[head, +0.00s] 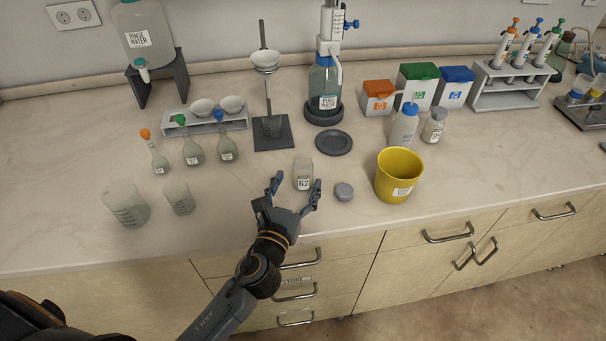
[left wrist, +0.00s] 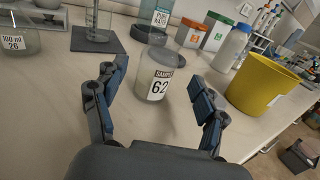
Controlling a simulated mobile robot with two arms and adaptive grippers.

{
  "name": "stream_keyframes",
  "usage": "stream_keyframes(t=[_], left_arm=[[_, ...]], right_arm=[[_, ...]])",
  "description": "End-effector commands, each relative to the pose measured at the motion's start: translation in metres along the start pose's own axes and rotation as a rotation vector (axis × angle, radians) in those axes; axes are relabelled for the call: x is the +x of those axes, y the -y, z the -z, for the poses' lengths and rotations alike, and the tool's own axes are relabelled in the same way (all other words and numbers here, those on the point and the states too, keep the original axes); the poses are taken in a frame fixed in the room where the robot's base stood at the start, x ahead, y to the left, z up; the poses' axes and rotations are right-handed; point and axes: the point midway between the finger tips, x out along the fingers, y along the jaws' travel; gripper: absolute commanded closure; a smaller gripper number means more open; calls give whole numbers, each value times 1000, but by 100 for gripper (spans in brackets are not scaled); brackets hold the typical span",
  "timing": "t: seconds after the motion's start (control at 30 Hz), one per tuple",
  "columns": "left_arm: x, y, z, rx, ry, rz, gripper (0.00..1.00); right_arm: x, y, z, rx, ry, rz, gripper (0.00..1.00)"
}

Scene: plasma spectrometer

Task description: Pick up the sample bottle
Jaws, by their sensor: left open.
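The sample bottle (head: 303,174) is a small clear jar with a white label reading 62. It stands upright and uncapped near the front of the bench. In the left wrist view the sample bottle (left wrist: 154,76) is ahead, between the line of the two fingers. My left gripper (head: 295,188) is open, with its fingertips either side of the bottle's near part. In the left wrist view the open gripper (left wrist: 155,97) shows gaps between both fingers and the bottle. A grey cap (head: 344,191) lies on the bench right of the bottle. My right gripper is not in view.
A yellow bucket (head: 398,176) stands right of the cap. A dark round plate (head: 333,143) lies behind the bottle, with a stand base (head: 273,145) to its left. Several flasks and two beakers (head: 126,205) (head: 179,197) are at left. The bench front edge is close below the gripper.

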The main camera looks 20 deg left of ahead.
Motion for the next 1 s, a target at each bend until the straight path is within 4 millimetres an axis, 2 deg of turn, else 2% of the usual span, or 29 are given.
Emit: stream_keyframes(t=[0.13,0.3,0.6,0.67,0.9,1.0], left_arm=[[21,-2,-2,-1,1,-2,28],[44,-2,0,-1,1,0,28],[49,-2,2,-1,-1,0,28],[49,-2,1,-1,-1,0,38],[49,-2,1,0,0,0,87],[49,-2,1,0,0,0,89]], right_arm=[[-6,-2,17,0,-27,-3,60],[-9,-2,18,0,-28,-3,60],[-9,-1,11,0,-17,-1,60],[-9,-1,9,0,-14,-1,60],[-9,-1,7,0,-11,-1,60],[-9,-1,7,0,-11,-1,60]])
